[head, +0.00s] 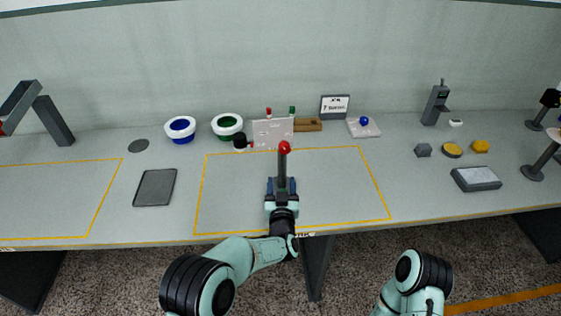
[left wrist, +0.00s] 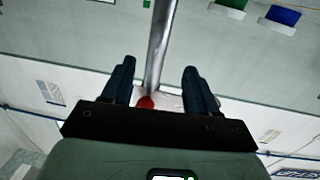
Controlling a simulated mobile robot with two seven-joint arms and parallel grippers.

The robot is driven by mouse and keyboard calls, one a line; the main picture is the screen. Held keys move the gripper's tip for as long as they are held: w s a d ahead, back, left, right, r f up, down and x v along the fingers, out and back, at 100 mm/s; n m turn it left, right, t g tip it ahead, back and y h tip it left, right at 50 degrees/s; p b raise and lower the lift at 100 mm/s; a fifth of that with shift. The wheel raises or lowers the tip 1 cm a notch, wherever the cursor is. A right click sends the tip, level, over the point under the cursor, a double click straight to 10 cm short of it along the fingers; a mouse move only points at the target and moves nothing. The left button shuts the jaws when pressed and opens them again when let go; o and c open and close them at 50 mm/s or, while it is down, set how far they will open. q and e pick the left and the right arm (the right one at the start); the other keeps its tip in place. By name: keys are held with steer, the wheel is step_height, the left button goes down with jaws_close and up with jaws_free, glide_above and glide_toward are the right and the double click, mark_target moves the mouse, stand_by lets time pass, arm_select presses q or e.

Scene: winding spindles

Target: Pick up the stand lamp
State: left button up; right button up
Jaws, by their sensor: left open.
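What looks like the stand lamp is a slim upright post with a red ball top (head: 284,148), in the middle of the table in the head view. In the left wrist view its grey post (left wrist: 160,45) runs between the fingers, with the red top (left wrist: 146,102) close to the palm. My left gripper (head: 282,184) is open, its fingers (left wrist: 158,85) on either side of the post with gaps visible. The lamp's base is hidden. My right gripper is out of view; only part of that arm shows at the bottom.
A dark tray (head: 155,187) lies to the left. A grey box (head: 476,178) and a stand (head: 532,172) are at right. The outlined area beside the lamp is clear.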

mark_target(282, 166)
arm_select(q)
steer(key=w, duration=0.4)
steer(key=shift+d+p, duration=0.1)
steer(key=shift+p, duration=0.25)
steer(key=w, duration=0.1)
steer(key=w+p, duration=0.1)
steer(key=w, duration=0.1)
steer(key=w+p, duration=0.1)
steer(key=shift+w+d+r, duration=0.25)
steer(key=shift+d, duration=0.15)
steer(key=shift+w, duration=0.4)
steer(key=shift+f, duration=0.1)
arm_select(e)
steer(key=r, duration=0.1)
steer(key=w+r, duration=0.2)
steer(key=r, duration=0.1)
arm_select(q)
jaws_close()
steer(key=shift+r, duration=0.2)
